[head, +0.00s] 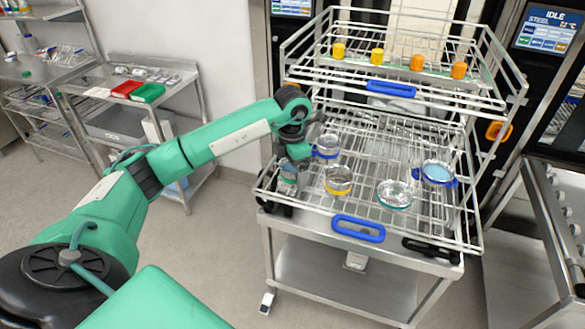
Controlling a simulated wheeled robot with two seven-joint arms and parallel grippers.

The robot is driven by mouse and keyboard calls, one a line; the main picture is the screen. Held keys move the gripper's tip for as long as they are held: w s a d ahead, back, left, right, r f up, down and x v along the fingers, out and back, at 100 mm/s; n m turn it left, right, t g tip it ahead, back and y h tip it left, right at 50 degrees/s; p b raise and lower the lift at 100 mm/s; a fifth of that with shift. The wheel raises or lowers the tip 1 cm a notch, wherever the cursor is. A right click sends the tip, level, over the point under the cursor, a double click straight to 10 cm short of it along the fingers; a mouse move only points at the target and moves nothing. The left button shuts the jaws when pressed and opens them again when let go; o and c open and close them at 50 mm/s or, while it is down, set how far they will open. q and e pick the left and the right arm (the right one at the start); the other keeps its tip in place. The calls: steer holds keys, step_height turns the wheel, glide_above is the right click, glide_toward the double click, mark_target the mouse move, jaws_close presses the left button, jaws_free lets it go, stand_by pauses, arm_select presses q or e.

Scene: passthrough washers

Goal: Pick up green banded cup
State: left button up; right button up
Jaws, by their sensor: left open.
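A clear cup with a green band (288,176) stands at the left edge of the lower wire rack, partly hidden by my left wrist. My left gripper (291,184) points down at this cup and is open. Its fingers are small and dark here, and I cannot tell whether they touch the cup. My right gripper is out of view.
Nearby on the lower rack (358,233) are a blue-banded cup (327,149), a yellow-banded cup (338,183), a teal-rimmed shallow dish (394,196) and a blue-handled dish (437,171). The upper rack (450,96) holds several yellow and orange pieces. A steel cart (345,280) supports the racks.

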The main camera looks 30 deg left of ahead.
arm_select(q)
steer(key=shift+f, duration=0.45)
steer(key=c, duration=1.2)
steer(key=shift+r, duration=0.1)
steer(key=shift+w+r, duration=0.1)
steer(key=shift+r, duration=0.45)
step_height(320, 180, up, 19)
steer(key=b, duration=0.2)
steer(key=shift+f+b, duration=0.1)
steer(key=shift+b, duration=0.25)
